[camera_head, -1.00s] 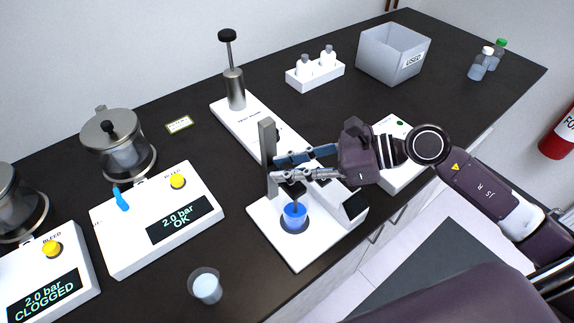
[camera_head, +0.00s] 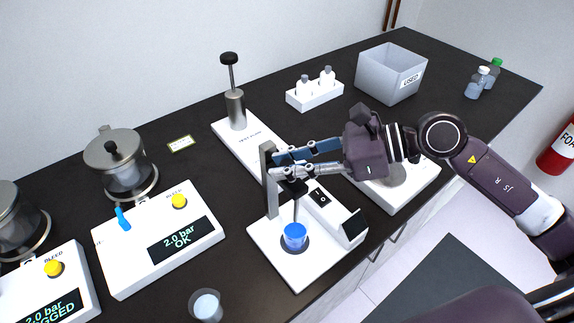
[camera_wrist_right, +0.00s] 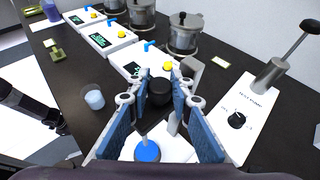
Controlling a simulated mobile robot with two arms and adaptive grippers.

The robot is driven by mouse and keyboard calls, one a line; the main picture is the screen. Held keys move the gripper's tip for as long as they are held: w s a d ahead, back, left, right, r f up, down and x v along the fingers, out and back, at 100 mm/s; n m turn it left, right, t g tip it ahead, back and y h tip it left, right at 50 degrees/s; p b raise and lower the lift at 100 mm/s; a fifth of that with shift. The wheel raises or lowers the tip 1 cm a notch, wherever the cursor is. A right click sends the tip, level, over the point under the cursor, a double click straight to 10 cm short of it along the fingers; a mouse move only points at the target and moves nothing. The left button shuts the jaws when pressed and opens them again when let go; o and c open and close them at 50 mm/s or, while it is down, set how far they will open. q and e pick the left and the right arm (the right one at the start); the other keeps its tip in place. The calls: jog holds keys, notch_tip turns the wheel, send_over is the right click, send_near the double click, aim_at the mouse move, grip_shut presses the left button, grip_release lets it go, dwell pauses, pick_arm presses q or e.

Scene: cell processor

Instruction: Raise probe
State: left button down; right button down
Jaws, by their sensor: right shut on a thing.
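The probe stand is a white base (camera_head: 275,258) with an upright grey column (camera_head: 270,182). Its black probe carriage (camera_head: 293,188) carries a thin grey probe rod (camera_head: 297,211) pointing down over a blue cup (camera_head: 295,238). A gap shows between carriage and cup; whether the rod tip is inside the cup is unclear. My right gripper (camera_head: 277,165) is shut on the probe carriage beside the column. In the right wrist view, a black knob (camera_wrist_right: 160,91) sits between the blue finger pads, with the blue cup (camera_wrist_right: 147,151) below. A dark arm part of mine shows at that view's left edge.
Pressure units (camera_head: 160,248) with pots stand to the left. A clear cup (camera_head: 206,306) is near the front edge. Behind are a test pump (camera_head: 236,110), a bottle rack (camera_head: 314,96) and a grey bin (camera_head: 391,78). Another white device (camera_head: 405,190) lies under my right forearm.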

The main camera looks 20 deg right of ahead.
jog(key=c, duration=1.7)
grip_release()
jog(key=shift+r, duration=0.35)
jog(key=shift+f, duration=0.15)
jog(key=shift+v, duration=6.05)
